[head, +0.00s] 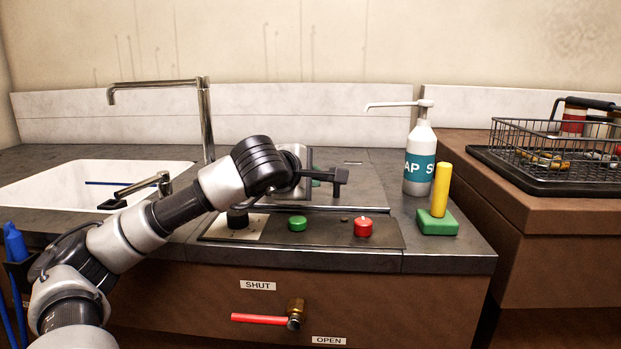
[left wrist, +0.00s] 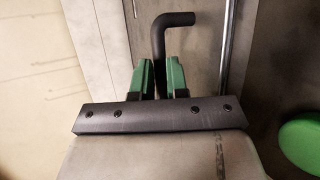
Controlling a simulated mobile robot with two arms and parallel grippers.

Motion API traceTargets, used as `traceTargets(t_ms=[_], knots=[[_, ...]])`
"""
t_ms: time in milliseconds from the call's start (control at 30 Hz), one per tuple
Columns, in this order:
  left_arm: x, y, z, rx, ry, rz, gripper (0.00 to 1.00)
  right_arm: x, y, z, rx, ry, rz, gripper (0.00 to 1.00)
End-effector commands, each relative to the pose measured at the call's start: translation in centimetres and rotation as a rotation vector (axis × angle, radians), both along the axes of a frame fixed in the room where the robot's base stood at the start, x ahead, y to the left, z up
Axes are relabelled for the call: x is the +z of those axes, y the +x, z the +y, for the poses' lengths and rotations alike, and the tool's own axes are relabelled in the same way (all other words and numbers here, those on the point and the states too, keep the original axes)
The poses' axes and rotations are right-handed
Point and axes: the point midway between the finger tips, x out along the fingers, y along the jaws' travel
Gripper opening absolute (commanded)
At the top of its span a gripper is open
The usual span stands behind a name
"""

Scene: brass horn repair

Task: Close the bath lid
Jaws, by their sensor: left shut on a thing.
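The bath lid (head: 352,192) is a grey panel in the dark counter, behind the control strip. It looks flat and about level with the counter around it, though my arm covers its left part. Its black bar handle (head: 340,176) stands out at my fingertips. The bent end of the handle (left wrist: 174,22) also shows in the left wrist view. My left gripper (head: 317,178) has green finger pads. In the left wrist view the left gripper (left wrist: 160,76) is shut on the handle, with the bar between the pads. My right gripper is not in view.
The control strip (head: 330,232) has a dark knob, a green button (head: 297,223) and a red button (head: 363,227). A soap bottle (head: 419,160) and a yellow-handled green block (head: 438,221) stand right of the lid. A sink (head: 50,195) and tall tap (head: 206,120) are left.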

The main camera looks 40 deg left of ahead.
Motion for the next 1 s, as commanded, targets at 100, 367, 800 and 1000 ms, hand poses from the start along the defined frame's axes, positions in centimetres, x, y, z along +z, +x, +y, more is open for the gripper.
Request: traceTargets(t_ms=[100,367,800,1000], knots=[[-1.7,0.0,-0.6,-0.009,-0.012,0.042,0.00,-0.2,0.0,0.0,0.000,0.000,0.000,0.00],[-1.6,0.1,-0.5,-0.009,-0.012,0.039,0.38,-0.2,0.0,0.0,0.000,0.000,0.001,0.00],[-0.1,-2.4,-1.0,-0.004,-0.004,0.031,0.40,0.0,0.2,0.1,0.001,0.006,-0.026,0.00],[1.7,-6.2,-1.9,-0.003,-0.003,0.027,0.40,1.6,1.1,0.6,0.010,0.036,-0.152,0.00]])
